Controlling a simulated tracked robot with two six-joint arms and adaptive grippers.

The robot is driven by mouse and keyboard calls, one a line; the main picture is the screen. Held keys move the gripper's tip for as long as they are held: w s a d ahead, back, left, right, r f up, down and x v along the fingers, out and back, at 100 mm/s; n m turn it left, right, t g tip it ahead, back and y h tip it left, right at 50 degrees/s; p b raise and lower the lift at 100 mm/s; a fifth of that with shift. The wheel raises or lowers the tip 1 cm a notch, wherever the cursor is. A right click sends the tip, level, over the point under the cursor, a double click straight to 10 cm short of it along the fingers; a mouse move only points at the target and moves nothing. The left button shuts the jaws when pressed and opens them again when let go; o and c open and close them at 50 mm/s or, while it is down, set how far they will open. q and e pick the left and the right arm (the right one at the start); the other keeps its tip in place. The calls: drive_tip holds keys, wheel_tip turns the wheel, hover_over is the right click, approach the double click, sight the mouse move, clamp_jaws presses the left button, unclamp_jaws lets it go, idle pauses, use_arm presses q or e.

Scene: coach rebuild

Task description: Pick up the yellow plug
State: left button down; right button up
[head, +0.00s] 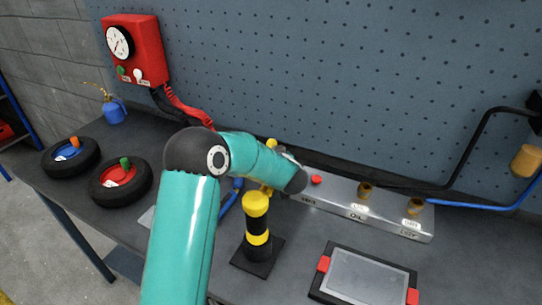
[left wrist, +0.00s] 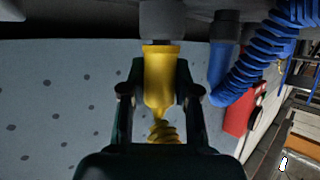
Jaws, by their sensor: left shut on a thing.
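The yellow plug (left wrist: 161,62) stands in the middle of the left wrist view, with a yellow coiled cable (left wrist: 163,130) at its lower end. My left gripper (left wrist: 160,85) is shut on it, one dark finger on each side. The plug's upper end meets a grey cylinder (left wrist: 162,20); I cannot tell whether it is seated in it. In the head view my left forearm hides most of the gripper. Small yellow parts (head: 267,189) show beside the forearm above the striped post. My right gripper is not in view.
A black-and-yellow post (head: 257,230) stands close below my forearm. A grey socket block (head: 385,215) lies to the right, with a tablet (head: 365,278) in front. Two wheels (head: 120,184) lie at left. A red gauge box (head: 150,52) hangs on the pegboard. A blue hose (left wrist: 240,85) runs beside the plug.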

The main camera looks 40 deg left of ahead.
use_arm(q)
wheel_tip(320, 180, up, 24)
drive_tip(key=p, duration=0.9)
drive_tip(key=shift+r, duration=0.25)
drive_tip(key=shift+f, duration=0.1)
